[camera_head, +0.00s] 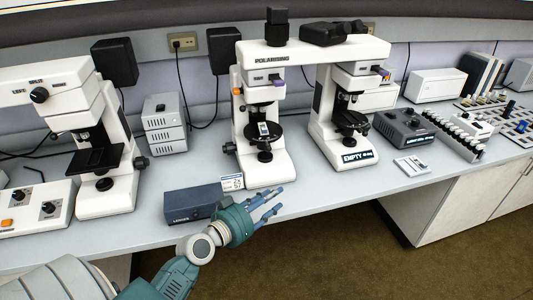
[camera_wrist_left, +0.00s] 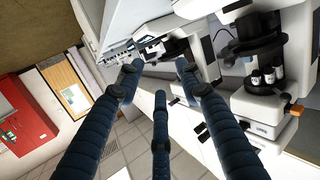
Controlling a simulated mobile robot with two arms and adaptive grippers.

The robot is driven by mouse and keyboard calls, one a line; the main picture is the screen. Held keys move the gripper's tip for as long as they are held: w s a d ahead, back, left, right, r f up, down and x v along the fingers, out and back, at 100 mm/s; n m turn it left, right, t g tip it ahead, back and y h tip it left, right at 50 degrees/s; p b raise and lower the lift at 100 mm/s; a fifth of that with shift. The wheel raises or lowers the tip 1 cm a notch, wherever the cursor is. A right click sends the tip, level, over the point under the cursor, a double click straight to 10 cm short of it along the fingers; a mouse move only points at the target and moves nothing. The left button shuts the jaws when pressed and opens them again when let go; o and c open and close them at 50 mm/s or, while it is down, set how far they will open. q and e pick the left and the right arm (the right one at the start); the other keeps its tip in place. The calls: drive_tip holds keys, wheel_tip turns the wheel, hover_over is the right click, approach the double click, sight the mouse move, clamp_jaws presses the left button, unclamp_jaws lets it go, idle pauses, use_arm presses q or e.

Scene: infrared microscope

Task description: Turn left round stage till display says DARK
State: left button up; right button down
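The white double microscope marked POLARISING (camera_head: 271,59) stands in the middle of the bench. Its left round stage (camera_head: 264,133) is a dark disc with a small pale slide on it. The right round stage (camera_head: 351,121) is darker and partly hidden under its objectives. A small white display card (camera_head: 232,183) stands at the blue-grey LENSES box; its text is too small to read surely. My left gripper (camera_head: 276,204) is at the bench's front edge, below and in front of the left stage, apart from it. Its fingers are spread and empty, also in the wrist view (camera_wrist_left: 158,80). My right gripper is not in view.
The LENSES box (camera_head: 190,204) lies beside my left gripper. Another white microscope (camera_head: 75,110) and a control box (camera_head: 36,207) stand to the left. A sign reading EMPTY (camera_head: 357,156) is on the right foot. A dark grey unit (camera_head: 404,128) stands further right.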

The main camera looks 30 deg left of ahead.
use_arm(q)
drive_tip(key=w+a+r+n+t+y, duration=0.25)
drive_tip(key=a+r+y, duration=0.2)
drive_tip(key=a, duration=0.55)
drive_tip(key=w+p, duration=0.1)
drive_tip(key=w, duration=0.9)
drive_tip(key=shift+a+h, duration=0.25)
drive_tip(key=shift+h, duration=0.2)
drive_tip(key=shift+n, duration=0.25)
clamp_jaws()
